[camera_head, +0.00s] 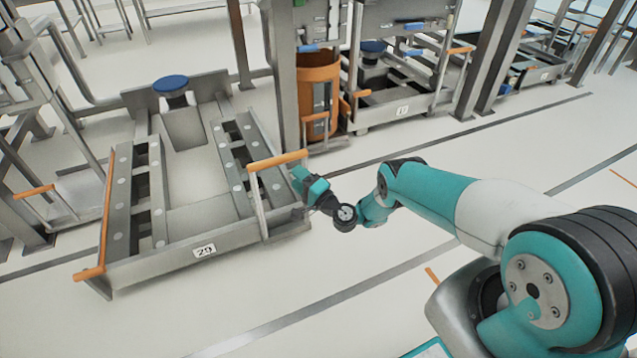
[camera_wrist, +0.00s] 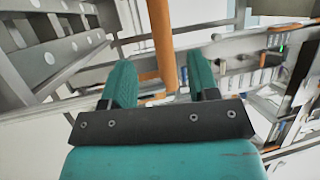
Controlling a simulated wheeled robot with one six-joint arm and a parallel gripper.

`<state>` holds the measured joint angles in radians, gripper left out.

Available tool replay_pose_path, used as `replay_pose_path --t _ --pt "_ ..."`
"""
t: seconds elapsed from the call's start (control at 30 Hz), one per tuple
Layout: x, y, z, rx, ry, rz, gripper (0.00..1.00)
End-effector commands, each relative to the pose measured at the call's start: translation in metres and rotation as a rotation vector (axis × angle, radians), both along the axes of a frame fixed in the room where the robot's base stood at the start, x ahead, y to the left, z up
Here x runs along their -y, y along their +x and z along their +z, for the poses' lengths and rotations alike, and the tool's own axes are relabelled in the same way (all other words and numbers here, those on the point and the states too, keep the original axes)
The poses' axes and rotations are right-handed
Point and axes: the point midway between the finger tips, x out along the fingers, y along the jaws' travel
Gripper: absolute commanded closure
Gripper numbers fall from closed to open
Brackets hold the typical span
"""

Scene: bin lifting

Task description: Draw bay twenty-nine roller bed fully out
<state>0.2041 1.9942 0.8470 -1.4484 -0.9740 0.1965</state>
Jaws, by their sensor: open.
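The bay twenty-nine roller bed (camera_head: 180,262) is a grey metal frame with two roller rails, its front bearing a "29" plate (camera_head: 204,250). It stands out over the pale floor. Its right orange-ended handle (camera_head: 278,160) rises at the front right corner; a left one (camera_head: 90,273) is at the front left. My gripper (camera_head: 298,180) is just right of the right handle. In the wrist view, an orange bar (camera_wrist: 162,45) shows between the two teal fingers of my gripper (camera_wrist: 162,80), which are apart. I cannot tell whether either finger touches it.
An orange cylinder (camera_head: 318,85) stands beside a grey post (camera_head: 285,75) behind the handle. Another bay bed with a number plate (camera_head: 402,111) is at the back right. Grey racks (camera_head: 35,80) stand at the left. The floor (camera_head: 290,270) in front of the bed is clear.

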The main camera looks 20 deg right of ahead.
Motion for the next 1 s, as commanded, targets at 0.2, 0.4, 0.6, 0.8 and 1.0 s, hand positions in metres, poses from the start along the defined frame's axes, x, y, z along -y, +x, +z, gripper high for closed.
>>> replay_pose_path --t 0.2,0.4,0.6,0.8,1.0 --pt "0.012 -0.029 0.002 -0.001 -0.001 -0.001 0.45" --pt "0.024 -0.057 -0.007 -0.001 -0.001 -0.002 0.45" --pt "0.029 -0.071 -0.012 0.002 -0.001 0.0 0.45" --pt "0.03 -0.073 -0.014 0.002 -0.002 0.002 0.45" --pt "0.03 -0.071 -0.013 0.002 -0.005 0.004 0.45"
